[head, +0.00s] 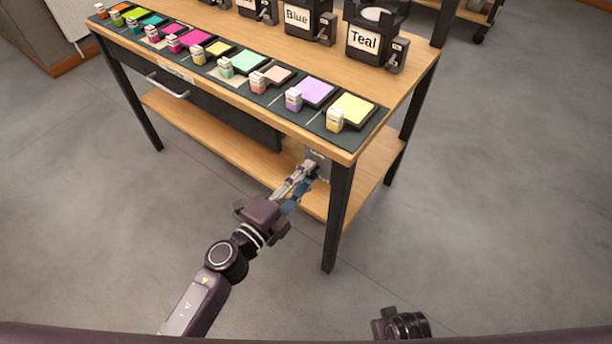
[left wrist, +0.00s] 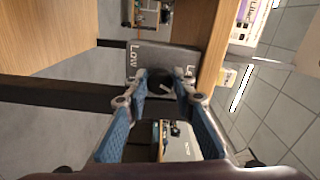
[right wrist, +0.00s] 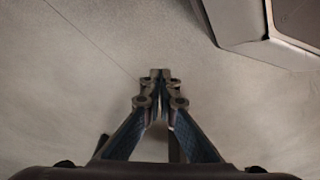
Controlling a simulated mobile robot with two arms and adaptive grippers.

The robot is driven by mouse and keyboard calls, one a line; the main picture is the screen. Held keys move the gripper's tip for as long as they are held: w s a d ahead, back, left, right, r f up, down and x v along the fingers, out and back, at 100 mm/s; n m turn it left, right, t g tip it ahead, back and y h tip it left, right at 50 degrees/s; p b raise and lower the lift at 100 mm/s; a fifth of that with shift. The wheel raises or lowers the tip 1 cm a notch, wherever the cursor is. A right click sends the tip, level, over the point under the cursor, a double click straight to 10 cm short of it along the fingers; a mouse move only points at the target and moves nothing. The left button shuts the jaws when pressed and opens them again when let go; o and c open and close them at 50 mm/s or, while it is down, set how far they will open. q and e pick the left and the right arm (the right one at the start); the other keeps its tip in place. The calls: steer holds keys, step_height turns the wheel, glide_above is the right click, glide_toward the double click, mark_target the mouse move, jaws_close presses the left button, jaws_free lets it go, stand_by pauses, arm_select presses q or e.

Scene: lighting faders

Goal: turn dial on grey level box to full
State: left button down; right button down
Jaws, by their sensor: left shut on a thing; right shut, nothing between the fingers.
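The grey level box (head: 319,157) is mounted under the table top by the near right leg. In the left wrist view the grey box (left wrist: 150,55) shows the word "Low" at its left, and another label at its right is partly covered. A dark round dial (left wrist: 165,82) with a light pointer mark sits on its face. My left gripper (head: 308,174) reaches the box, and its fingers are shut on the dial, one on each side (left wrist: 166,84). The fingers hide part of the dial. My right gripper (right wrist: 160,76) is shut and empty, above bare floor, away from the box.
The table (head: 345,152) carries a row of coloured pads and small bottles on a dark mat (head: 372,128). Labelled black containers, including Teal (head: 365,45), stand behind. A drawer handle (head: 168,87) and a lower shelf (head: 218,132) are below. The floor in front is clear.

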arm_select(q)
steer(key=m+b, duration=0.2)
steer(key=m, duration=1)
steer(key=shift+s+d+m, duration=0.1)
steer(key=shift+m, duration=4.8)
arm_select(e)
step_height(320, 180, up, 9)
steer(key=w, duration=0.2)
steer(key=shift+w+f, duration=0.15)
steer(key=shift+w+a+t, duration=0.1)
steer(key=shift+w+t, duration=0.2)
